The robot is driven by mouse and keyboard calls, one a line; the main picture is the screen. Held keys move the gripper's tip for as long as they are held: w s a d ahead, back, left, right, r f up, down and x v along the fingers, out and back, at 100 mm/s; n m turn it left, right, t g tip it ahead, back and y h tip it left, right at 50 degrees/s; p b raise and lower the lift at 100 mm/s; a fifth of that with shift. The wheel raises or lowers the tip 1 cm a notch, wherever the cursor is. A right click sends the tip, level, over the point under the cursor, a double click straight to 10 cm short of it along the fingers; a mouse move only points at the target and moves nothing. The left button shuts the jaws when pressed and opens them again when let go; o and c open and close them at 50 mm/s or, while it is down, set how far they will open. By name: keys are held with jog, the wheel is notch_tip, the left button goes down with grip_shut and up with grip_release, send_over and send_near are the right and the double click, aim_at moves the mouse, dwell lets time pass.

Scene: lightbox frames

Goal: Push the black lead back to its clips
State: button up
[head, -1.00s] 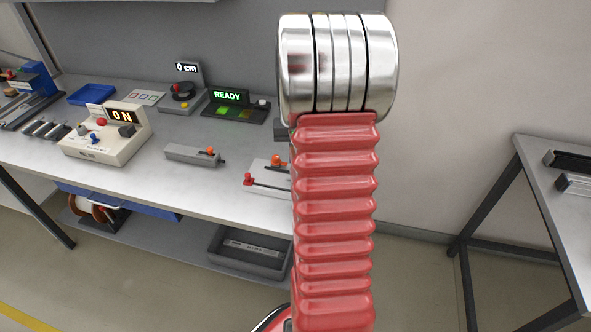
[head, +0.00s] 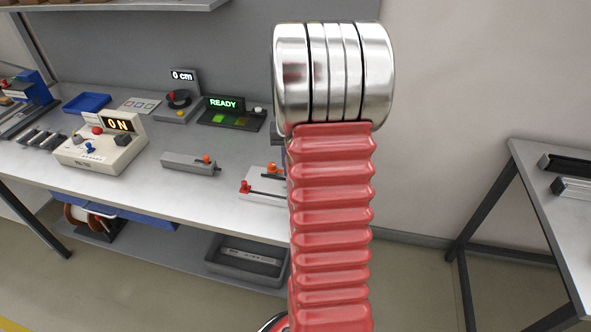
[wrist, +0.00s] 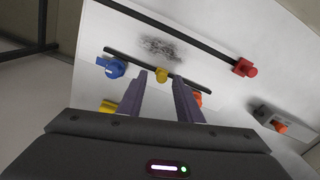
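The upper strip (wrist: 190,35) leads to a red end (wrist: 245,68). I cannot tell which strip is the lead.
A blue knob (wrist: 111,67), an orange piece (wrist: 197,98) and a yellow piece (wrist: 108,107) are close to the fingers. A grey block (head: 187,164), an ON box (head: 98,150) and a READY unit (head: 230,115) stand on the bench left of my arm. Bare bench lies between them.

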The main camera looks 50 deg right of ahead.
notch_tip(320, 180, up, 13)
dwell(0.4)
jog(key=shift+d+f, duration=0.1)
dwell(0.5)
jog(key=s+a+n+t, duration=0.2)
jog(key=s+a+n, duration=0.1)
jog(key=a, duration=0.9)
jog(key=s+a+r+n+t, duration=0.1)
jog(key=s+a+n, duration=0.2)
jog(key=a, duration=0.9)
jog(key=s+a+r+n+t, duration=0.1)
jog(key=s+a+n+t, duration=0.1)
jog(key=a, duration=1)
jog(key=shift+s+a+n+t, duration=0.3)
jog(key=shift+s+a+n, duration=0.05)
jog(key=shift+s+n, duration=0.4)
jog(key=shift+r, duration=0.1)
